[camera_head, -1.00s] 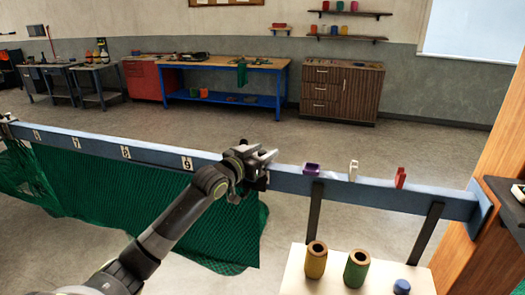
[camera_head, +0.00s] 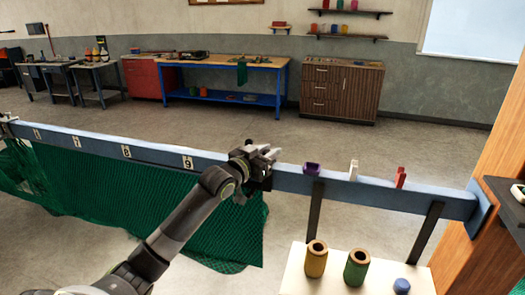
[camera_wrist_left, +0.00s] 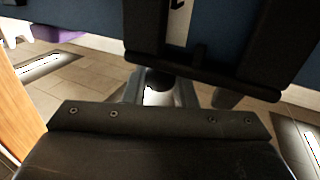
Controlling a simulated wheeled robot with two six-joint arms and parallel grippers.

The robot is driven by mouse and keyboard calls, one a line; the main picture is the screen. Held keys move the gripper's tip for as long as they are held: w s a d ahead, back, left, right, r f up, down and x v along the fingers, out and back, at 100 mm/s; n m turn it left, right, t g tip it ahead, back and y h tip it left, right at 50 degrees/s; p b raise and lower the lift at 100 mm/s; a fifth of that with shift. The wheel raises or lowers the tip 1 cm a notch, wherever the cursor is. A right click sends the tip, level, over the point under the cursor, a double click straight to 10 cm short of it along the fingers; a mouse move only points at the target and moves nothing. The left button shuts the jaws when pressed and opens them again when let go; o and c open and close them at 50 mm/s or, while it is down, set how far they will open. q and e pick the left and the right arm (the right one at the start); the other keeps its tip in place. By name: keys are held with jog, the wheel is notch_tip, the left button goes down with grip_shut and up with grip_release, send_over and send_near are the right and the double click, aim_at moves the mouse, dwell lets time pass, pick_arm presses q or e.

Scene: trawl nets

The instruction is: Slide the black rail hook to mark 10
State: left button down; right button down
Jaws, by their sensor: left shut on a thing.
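The blue rail (camera_head: 225,168) crosses the head view, with white number plates up to the 9 plate (camera_head: 187,162). My left gripper (camera_head: 268,157) is at the rail, right of the 9 plate. It is shut on the black rail hook (camera_wrist_left: 205,70), which the gripper mostly hides in the head view. In the left wrist view the hook's dark frame stands against the rail, and part of a pale plate (camera_wrist_left: 179,22) with a black mark shows between its uprights. No plate marked 10 can be read. My right gripper is not in view.
A green net (camera_head: 200,225) hangs below the rail, its right edge near the gripper. Purple (camera_head: 312,169), white (camera_head: 353,170) and red (camera_head: 400,177) pieces sit on the rail further right. Yellow (camera_head: 316,260) and green (camera_head: 356,267) cylinders stand on a pale table in front.

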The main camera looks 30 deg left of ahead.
pick_arm(q)
jog(key=d, duration=0.3)
jog(key=shift+w, duration=0.4)
jog(key=shift+a, duration=0.15)
jog(key=c, duration=1.6)
grip_release()
jog(key=o, duration=0.4)
jog(key=shift+d, duration=0.3)
jog(key=shift+a, duration=0.1)
